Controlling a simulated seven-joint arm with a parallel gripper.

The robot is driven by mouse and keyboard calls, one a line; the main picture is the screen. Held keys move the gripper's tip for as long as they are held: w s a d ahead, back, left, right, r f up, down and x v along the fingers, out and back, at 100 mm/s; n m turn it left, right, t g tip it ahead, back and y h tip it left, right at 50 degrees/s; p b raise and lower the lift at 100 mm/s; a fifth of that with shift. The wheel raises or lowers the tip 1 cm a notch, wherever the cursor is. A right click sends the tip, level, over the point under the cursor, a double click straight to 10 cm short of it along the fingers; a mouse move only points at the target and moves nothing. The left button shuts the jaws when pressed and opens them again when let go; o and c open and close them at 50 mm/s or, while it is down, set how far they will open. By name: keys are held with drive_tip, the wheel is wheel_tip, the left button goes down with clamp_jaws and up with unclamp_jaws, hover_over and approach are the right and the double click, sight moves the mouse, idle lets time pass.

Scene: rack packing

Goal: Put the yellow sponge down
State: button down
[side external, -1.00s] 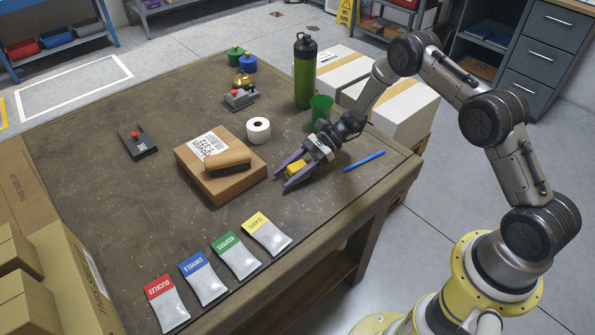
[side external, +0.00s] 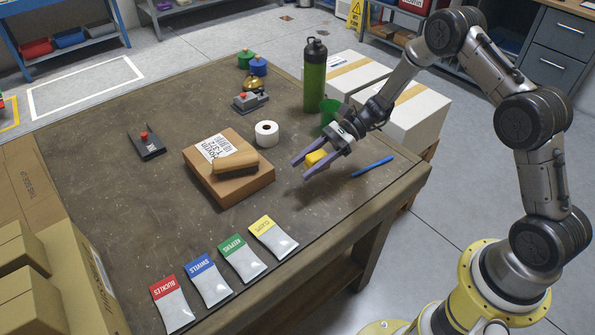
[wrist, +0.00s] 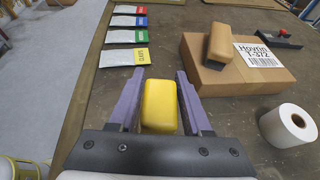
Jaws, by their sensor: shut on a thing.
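The yellow sponge (side external: 316,158) is held between the two purple fingers of my gripper (side external: 302,168). The gripper is above the right part of the brown table (side external: 110,190), with the sponge off the surface. In the wrist view the sponge (wrist: 159,106) sits between the fingers, close to the palm, with its yellow top face showing. Its underside is hidden.
A cardboard box (side external: 243,190) with a brush (side external: 235,164) on it lies left of my gripper. A tape roll (side external: 266,134), green cup (side external: 329,112), green bottle (side external: 314,80) and blue pen (side external: 373,166) stand or lie nearby. Several labelled packets (side external: 273,238) line the front edge.

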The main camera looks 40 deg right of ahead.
drive_tip(key=s+d+r, duration=0.2)
drive_tip(key=s+r, duration=0.4)
drive_tip(key=s, duration=0.4)
drive_tip(key=w+m+t, duration=0.1)
drive_tip(key=w, duration=0.2)
drive_tip(key=w+m+t, duration=0.1)
drive_tip(key=w, duration=0.2)
drive_tip(key=w+m+t+h, duration=0.1)
drive_tip(key=w+t, duration=0.1)
drive_tip(key=w, duration=0.1)
drive_tip(key=shift+f+m, duration=0.3)
drive_tip(key=w+a+m+t, duration=0.1)
drive_tip(key=w+a+t, duration=0.1)
drive_tip(key=w+a, duration=0.55)
drive_tip(key=s+a+n+g, duration=0.1)
drive_tip(key=s+a, duration=0.2)
drive_tip(key=a, duration=0.7)
drive_tip(key=s+a+g, duration=0.1)
drive_tip(key=s+a, duration=0.1)
drive_tip(key=a, duration=0.9)
hover_over(163, 231)
drive_tip(key=shift+n+g, duration=0.3)
wheel_tip(163, 231, down, 9)
drive_tip(key=shift+d, duration=0.1)
drive_tip(key=shift+f, duration=1.65)
